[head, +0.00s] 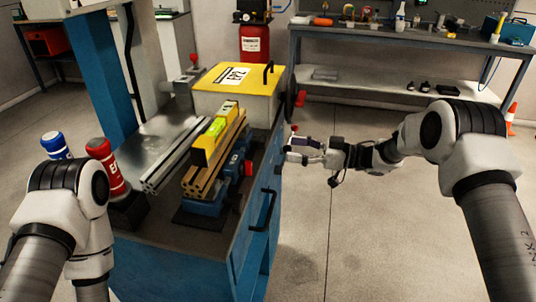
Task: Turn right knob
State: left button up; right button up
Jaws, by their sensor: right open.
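Several red knobs show, and I cannot tell for sure which one is the right knob. One red knob (300,98) is at the right side of the cabinet, beside the yellow-topped box. Another red knob (248,168) is on the right of the blue vise. A third red knob (193,58) stands behind the metal plate. My right gripper (291,150) is open to the right of the cabinet, with its fingers pointing left toward it. It is apart from the vise knob and nearer the camera than the knob beside the box. My left arm shows at lower left; its gripper is out of view.
A workbench (400,36) stands behind. The floor (375,230) right of the cabinet is clear.

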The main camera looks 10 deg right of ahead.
aim_at(266, 144)
jog(key=x, duration=0.7)
jog(key=shift+a+r+p, duration=0.15)
jog(key=shift+a+p, duration=0.25)
jog(key=shift+c, duration=0.3)
jog(key=c, duration=1.1)
